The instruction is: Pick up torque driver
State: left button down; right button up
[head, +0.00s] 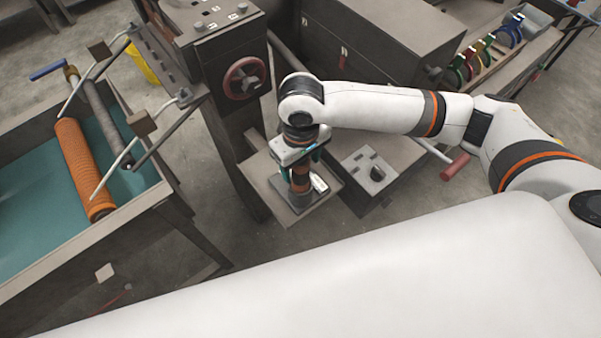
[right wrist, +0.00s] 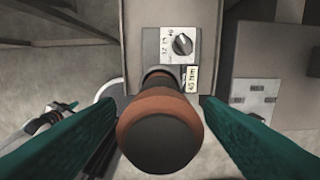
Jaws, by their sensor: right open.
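The torque driver (head: 300,180), with an orange and black grip, stands upright on a small grey plate (head: 327,197) in the head view. In the right wrist view the torque driver (right wrist: 158,132) shows end-on from above, its dark round cap nearest the camera. My right gripper (head: 299,163) points down over it. In the right wrist view its two teal fingers (right wrist: 157,104) stand apart, one on each side of the driver, with some gap visible. The lower part of the driver is partly hidden.
A dark machine column with a red handwheel (head: 245,78) stands left of the plate. A grey block (head: 367,170) and a red-handled lever (head: 455,167) are to the right. An orange mesh roll (head: 84,165) lies at far left. Coloured clamps (head: 486,50) stand at the back right.

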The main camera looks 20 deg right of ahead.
jog(key=shift+w+f, duration=0.1)
jog(key=shift+f, duration=0.7)
jog(key=shift+c, duration=0.5)
